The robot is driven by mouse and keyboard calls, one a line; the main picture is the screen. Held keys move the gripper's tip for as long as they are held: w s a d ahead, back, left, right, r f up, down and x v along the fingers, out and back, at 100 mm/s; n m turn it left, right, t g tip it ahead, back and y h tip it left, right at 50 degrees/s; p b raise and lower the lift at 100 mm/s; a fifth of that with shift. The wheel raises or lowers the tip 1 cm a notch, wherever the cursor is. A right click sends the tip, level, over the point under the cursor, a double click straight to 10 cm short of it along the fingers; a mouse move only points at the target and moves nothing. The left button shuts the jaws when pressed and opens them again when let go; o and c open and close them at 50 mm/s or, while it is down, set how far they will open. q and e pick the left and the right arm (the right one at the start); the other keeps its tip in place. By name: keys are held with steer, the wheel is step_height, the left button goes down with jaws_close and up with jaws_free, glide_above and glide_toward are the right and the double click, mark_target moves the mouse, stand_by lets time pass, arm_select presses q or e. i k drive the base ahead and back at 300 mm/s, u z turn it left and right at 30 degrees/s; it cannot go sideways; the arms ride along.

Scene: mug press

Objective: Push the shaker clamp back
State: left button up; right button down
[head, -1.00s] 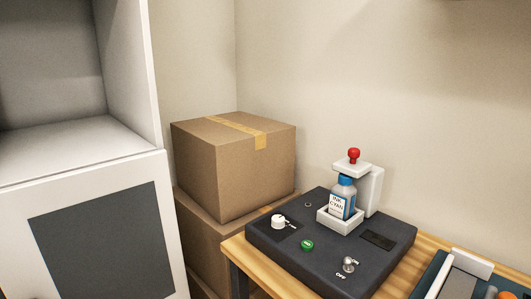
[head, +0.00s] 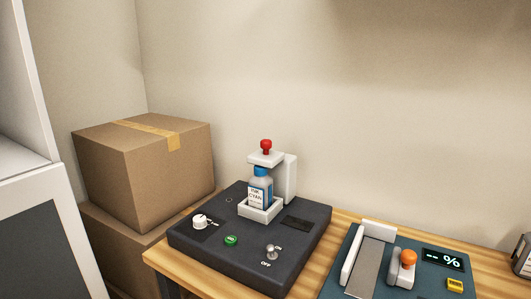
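The shaker (head: 250,240) is a dark box on the wooden table, left of the picture's middle. Its white clamp (head: 286,176) is an upright with an arm reaching over a bottle, topped by a red knob (head: 266,146). The bottle (head: 260,188) is blue-capped with a white label reading CYAN and stands upright in a white square holder (head: 262,212). The clamp arm is right over the bottle's cap; I cannot tell whether they touch. A white dial, a green button and a toggle switch are on the shaker's top. Neither of my grippers shows.
A teal device (head: 385,268) with a white-sided slot, an orange-knobbed lever and a display stands right of the shaker. Stacked cardboard boxes (head: 150,170) are at the left, beside a white cabinet (head: 50,215). A dark device (head: 522,258) is at the right edge.

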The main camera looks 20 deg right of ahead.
mark_target(264, 157)
steer(key=k, duration=0.5)
steer(key=u, duration=1.6)
steer(key=i, duration=0.75)
steer(key=z, duration=1.95)
